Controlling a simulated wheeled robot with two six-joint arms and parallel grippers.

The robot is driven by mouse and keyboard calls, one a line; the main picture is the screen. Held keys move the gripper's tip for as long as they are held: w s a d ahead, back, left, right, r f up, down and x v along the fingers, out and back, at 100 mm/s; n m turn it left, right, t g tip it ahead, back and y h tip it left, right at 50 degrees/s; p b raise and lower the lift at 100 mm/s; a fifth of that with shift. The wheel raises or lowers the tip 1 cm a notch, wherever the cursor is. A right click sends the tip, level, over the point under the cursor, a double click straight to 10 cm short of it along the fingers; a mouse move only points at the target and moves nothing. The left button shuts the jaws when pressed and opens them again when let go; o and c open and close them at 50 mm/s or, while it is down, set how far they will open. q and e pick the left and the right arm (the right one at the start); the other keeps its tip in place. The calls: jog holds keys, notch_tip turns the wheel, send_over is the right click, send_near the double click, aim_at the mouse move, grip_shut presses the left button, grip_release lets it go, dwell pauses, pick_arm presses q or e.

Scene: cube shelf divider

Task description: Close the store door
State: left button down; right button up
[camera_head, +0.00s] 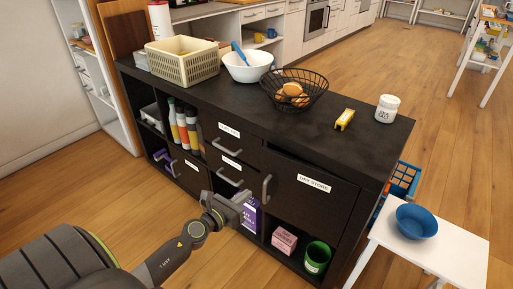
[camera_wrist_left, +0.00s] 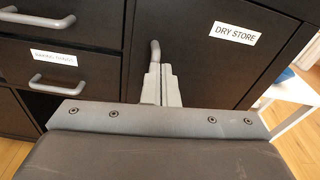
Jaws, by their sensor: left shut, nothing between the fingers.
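The dark store door (camera_head: 305,203) on the right front of the black shelf unit carries a "DRY STORE" label (camera_head: 314,183). The door (camera_wrist_left: 205,65) and handle (camera_wrist_left: 154,52) also show in the left wrist view. My left gripper (camera_head: 243,197) is shut and empty, in front of the door's left edge. In the left wrist view its fingertips (camera_wrist_left: 160,72) overlap the handle's lower end; contact is unclear. My right gripper is not in view.
Drawers with bar handles (camera_head: 229,183) are left of the door. Open cubbies below hold a pink box (camera_head: 284,240) and a green container (camera_head: 317,258). A white table (camera_head: 455,250) with a blue bowl (camera_head: 417,221) stands at the right. Baskets and bowls stand on top.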

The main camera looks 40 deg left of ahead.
pick_arm(q)
notch_tip(320, 180, up, 5)
jog(key=s+t+y, duration=0.1)
jog(key=s+y, duration=0.1)
jog(key=p, duration=0.2)
send_near(266, 158)
jog(key=w+b, duration=0.1)
jog(key=w, duration=0.4)
jog(key=shift+w, duration=0.9)
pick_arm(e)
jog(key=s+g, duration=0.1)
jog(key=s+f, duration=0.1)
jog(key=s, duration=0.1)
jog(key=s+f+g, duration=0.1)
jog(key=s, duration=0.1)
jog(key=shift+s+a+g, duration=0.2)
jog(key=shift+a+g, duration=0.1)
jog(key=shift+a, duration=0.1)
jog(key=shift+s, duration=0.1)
